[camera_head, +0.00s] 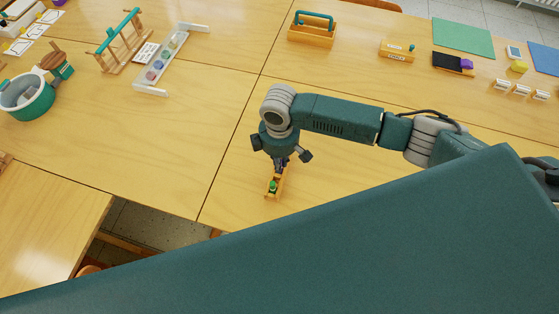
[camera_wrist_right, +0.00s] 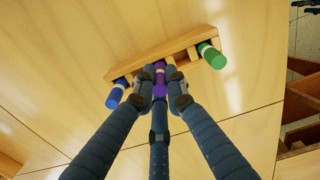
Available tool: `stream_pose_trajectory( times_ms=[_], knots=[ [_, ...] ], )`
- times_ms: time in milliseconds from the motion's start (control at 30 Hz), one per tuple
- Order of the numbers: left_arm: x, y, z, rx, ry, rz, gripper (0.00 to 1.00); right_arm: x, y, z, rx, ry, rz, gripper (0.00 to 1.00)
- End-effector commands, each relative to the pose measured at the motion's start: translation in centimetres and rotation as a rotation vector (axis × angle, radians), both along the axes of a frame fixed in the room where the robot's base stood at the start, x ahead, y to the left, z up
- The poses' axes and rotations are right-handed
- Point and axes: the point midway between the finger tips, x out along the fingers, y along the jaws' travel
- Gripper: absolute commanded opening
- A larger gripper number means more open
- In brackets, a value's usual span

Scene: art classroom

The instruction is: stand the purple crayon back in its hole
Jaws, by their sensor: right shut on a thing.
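The crayon block (camera_head: 269,193) is a small wooden rack on the table, below my right gripper (camera_head: 281,165). In the right wrist view the rack (camera_wrist_right: 175,48) carries a blue crayon (camera_wrist_right: 116,94) at its left end and a green crayon (camera_wrist_right: 212,56) at its right end. The purple crayon (camera_wrist_right: 160,84) is between the fingers of my right gripper (camera_wrist_right: 162,92), which is shut on it. It lines up with the middle of the rack, between blue and green. The fingers partly hide it, and I cannot tell how deep it sits. My left gripper is not in view.
The table around the rack is mostly clear. A teal pot (camera_head: 28,98), a clear paint tray (camera_head: 168,62) and a teal-handled caddy (camera_head: 312,34) stand farther off. A black tray (camera_head: 450,63) is at the back right. The table edge and a floor gap lie in front.

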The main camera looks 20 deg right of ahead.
Motion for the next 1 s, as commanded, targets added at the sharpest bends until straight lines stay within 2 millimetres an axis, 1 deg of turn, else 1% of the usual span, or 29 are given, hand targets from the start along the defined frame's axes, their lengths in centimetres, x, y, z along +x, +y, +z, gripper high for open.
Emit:
stream_pose_trajectory(
  times_ms=[1000],
  knots=[
    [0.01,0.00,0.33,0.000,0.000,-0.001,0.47,0.04,0.08,-0.57,0.001,0.000,0.000,0.00]
  ],
)
